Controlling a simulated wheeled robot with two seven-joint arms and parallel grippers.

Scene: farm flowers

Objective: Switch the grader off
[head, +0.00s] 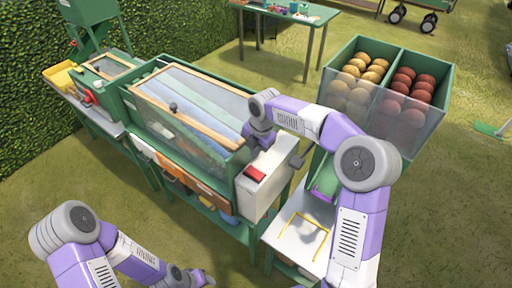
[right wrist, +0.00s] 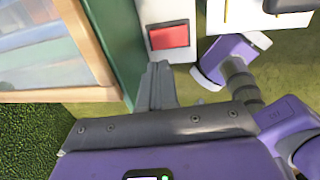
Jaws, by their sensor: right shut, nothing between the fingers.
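The grader (head: 190,110) is a green machine with a wood-framed clear lid in the middle of the head view. The red switch also shows in the right wrist view (right wrist: 169,37), just beyond the fingertips. My right gripper (head: 252,147) is shut and empty beside the switch, apparently short of it. Its closed fingers show in the right wrist view (right wrist: 158,75). My left gripper (head: 200,278) is low at the bottom edge, partly cut off; its finger state is unclear.
A divided bin (head: 410,130) of yellow-brown and dark red round items stands to the right. A white-topped stand with a yellow wire frame (head: 300,235) is beside the grader. A green hopper machine (head: 95,75) is at the left. A hedge runs behind; grass is open at lower left.

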